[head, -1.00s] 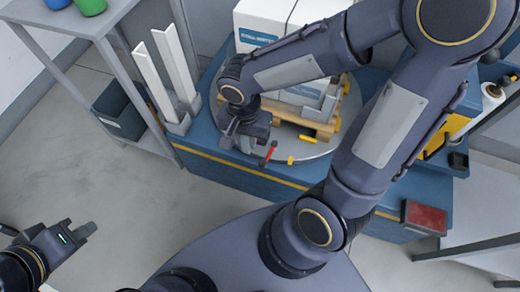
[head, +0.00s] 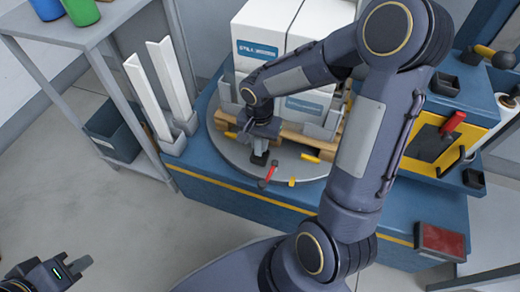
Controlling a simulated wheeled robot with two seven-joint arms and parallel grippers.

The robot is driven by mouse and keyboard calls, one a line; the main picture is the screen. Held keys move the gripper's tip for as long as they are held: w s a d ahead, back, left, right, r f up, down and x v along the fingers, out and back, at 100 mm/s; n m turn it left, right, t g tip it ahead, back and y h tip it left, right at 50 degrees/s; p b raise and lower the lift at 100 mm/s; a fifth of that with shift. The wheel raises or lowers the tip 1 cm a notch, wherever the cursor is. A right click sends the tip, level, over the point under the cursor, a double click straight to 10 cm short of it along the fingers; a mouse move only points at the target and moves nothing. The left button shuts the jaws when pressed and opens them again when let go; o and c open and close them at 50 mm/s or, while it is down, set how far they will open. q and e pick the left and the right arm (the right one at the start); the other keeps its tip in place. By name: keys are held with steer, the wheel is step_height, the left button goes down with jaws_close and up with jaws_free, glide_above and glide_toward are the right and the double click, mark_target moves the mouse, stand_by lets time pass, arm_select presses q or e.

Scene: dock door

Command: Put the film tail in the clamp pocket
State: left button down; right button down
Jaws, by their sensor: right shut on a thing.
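My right gripper (head: 259,157) points down at the front edge of the pallet on the round turntable (head: 232,153). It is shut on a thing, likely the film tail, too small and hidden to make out. A lever with a red handle (head: 268,176) stands on the turntable just in front of the fingertips, apart from them. A yellow piece (head: 291,182) lies beside it. I cannot make out the clamp pocket. My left gripper (head: 78,266) is low at the left, over the floor and away from everything; its finger gap is not clear.
White labelled boxes (head: 258,50) stand on the wooden pallet (head: 290,138). White posts (head: 150,95) stand at the left beside a grey shelf (head: 92,36). A yellow panel with a red-handled lever (head: 452,122) and a red block (head: 440,241) are at the right. The left floor is clear.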

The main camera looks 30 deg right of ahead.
mark_target(260, 149)
steer(key=f, duration=0.1)
steer(key=f+b, duration=0.1)
steer(key=f, duration=0.2)
steer(key=shift+w+d+f+b, duration=0.1)
steer(key=shift+w+d+b, duration=0.2)
steer(key=shift+w+b, duration=0.05)
steer(key=shift+f, duration=0.2)
steer(key=c, duration=1.3)
jaws_free()
steer(key=shift+r, duration=0.1)
